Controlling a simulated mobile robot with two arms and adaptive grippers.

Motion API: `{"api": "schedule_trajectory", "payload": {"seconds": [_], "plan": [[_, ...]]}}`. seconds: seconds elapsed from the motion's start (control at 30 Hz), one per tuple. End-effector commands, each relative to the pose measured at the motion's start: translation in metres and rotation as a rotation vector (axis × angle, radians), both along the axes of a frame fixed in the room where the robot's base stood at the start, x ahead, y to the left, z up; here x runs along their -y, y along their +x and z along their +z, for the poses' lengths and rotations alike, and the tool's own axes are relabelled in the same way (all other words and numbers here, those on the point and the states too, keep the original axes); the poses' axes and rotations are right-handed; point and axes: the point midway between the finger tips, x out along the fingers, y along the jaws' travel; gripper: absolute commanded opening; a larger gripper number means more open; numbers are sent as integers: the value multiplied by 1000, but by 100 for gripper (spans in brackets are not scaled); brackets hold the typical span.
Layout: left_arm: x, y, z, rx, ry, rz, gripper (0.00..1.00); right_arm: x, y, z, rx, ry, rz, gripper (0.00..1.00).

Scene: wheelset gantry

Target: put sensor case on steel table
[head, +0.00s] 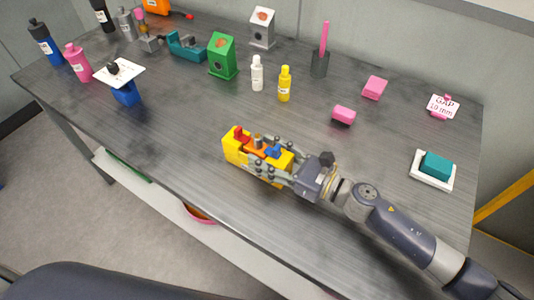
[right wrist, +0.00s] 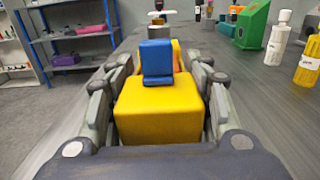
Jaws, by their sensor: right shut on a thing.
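The sensor case looks like a yellow box (head: 235,150) with red, orange and blue parts on top, in the head view near the table's front edge. In the right wrist view its yellow body (right wrist: 160,108) fills the middle, with a blue block (right wrist: 157,62) standing up on it. My right gripper (head: 268,160) is shut on the case, with one finger along each side. The case is over the dark grey steel table (head: 180,130); I cannot tell whether its underside touches the top. My left gripper is out of view.
White (head: 257,75) and yellow (head: 285,84) bottles and a green housing (head: 222,56) stand behind the case. Pink blocks (head: 374,88) and a teal block on a white tray (head: 418,178) lie to the right. Table around the case is clear.

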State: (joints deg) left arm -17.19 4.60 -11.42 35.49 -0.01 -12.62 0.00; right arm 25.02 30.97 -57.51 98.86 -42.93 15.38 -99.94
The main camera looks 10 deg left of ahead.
Motion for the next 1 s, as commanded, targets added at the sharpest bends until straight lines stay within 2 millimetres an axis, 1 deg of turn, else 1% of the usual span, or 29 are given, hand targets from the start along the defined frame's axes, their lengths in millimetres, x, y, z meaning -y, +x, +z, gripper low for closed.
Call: {"api": "schedule_trajectory", "payload": {"seconds": [0.1,0.13,0.17,0.2,0.23,0.53,0.67,0.7,0.77,1.0], "plan": [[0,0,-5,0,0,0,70,0,0,-3,2,1,0,14],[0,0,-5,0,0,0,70,0,0,-5,1,0,0,48],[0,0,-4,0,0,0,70,0,0,-3,1,0,0,55],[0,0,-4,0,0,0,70,0,0,-3,0,0,0,64],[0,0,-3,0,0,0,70,0,0,-3,0,0,0,66],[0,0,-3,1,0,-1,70,0,0,-3,0,0,0,66],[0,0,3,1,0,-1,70,0,0,3,0,0,0,66],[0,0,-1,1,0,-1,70,5,-2,-1,-2,-1,-2,66],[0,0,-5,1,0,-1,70,15,-5,-3,-1,-3,-3,66],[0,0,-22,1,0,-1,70,63,-26,-5,-2,-4,-1,66]]}}
